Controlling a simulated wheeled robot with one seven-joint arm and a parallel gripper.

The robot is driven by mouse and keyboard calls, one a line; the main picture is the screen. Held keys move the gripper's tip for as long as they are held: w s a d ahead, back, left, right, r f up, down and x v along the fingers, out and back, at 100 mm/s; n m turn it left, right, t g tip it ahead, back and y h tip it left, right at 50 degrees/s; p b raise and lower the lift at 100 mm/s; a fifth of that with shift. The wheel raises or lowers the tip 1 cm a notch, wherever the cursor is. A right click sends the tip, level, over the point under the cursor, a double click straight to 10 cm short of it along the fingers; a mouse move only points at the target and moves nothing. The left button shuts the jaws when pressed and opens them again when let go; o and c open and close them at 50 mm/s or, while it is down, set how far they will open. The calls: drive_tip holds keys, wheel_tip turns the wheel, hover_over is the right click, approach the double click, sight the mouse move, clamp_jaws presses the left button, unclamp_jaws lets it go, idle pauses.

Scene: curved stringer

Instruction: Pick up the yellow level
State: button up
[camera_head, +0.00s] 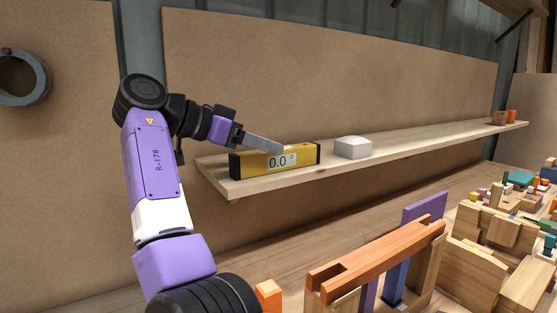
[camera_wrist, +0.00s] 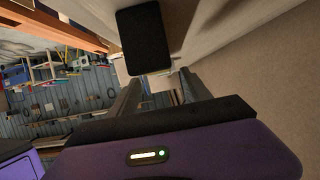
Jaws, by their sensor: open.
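The yellow level (camera_head: 247,164) with black ends and a "0.0°" display lies along the left end of a wooden shelf (camera_head: 228,184). My gripper (camera_head: 279,150) reaches in from the left, and its grey finger overlaps the level's top edge in the head view. In the wrist view my gripper (camera_wrist: 158,76) is open with nothing between its fingers. A dark rectangular block, apparently an end of the level (camera_wrist: 143,38), is just beyond the fingertips, nearer the left finger. I cannot tell whether a finger touches the level.
A white block (camera_head: 352,147) sits on the shelf right of the level. Small orange blocks (camera_head: 510,116) stand at the shelf's far end. A brown board (camera_head: 330,75) rises behind. Wooden block structures (camera_head: 375,260) fill the lower right. The shelf's middle is clear.

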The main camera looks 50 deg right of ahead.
sight(278, 160)
drive_tip(key=shift+x, duration=2.3)
drive_tip(key=shift+w+f, duration=0.15)
drive_tip(key=shift+f, duration=0.05)
clamp_jaws()
